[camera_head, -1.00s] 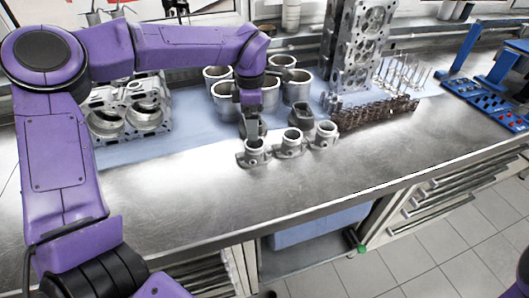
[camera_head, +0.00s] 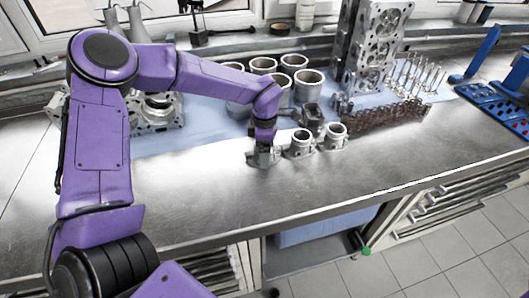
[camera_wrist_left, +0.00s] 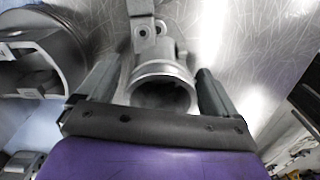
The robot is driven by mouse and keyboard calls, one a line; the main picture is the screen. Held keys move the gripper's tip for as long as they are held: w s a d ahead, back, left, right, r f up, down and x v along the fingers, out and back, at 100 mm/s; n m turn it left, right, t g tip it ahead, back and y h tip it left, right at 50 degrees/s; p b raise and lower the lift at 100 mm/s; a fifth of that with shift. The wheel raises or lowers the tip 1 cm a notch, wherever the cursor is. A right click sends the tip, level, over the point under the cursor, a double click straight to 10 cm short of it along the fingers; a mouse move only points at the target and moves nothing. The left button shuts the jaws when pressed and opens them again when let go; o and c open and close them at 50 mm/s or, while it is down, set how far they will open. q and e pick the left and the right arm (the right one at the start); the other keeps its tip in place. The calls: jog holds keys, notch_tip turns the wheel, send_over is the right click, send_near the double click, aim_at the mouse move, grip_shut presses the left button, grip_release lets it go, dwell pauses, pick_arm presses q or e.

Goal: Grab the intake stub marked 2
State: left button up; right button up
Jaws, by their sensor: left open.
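Three grey metal intake stubs stand in a row on the steel bench: a left one (camera_head: 262,158), a middle one (camera_head: 300,144) and a right one (camera_head: 335,136). No number on them is readable. My left gripper (camera_head: 263,147) is down at the left stub and hides much of it in the head view. In the left wrist view, the open fingers of the gripper (camera_wrist_left: 158,92) stand on either side of a round stub mouth (camera_wrist_left: 163,90), with visible gaps. The stub's flange points away from the wrist. My right gripper is not in view.
Several cylinder liners (camera_head: 309,86) stand on a blue mat behind the stubs. A dark part (camera_head: 312,117) sits close behind the middle stub. The bench front is clear.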

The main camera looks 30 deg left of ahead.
pick_arm(q)
jog(key=c, duration=1.3)
jog(key=shift+r, duration=0.15)
jog(key=shift+c, duration=0.2)
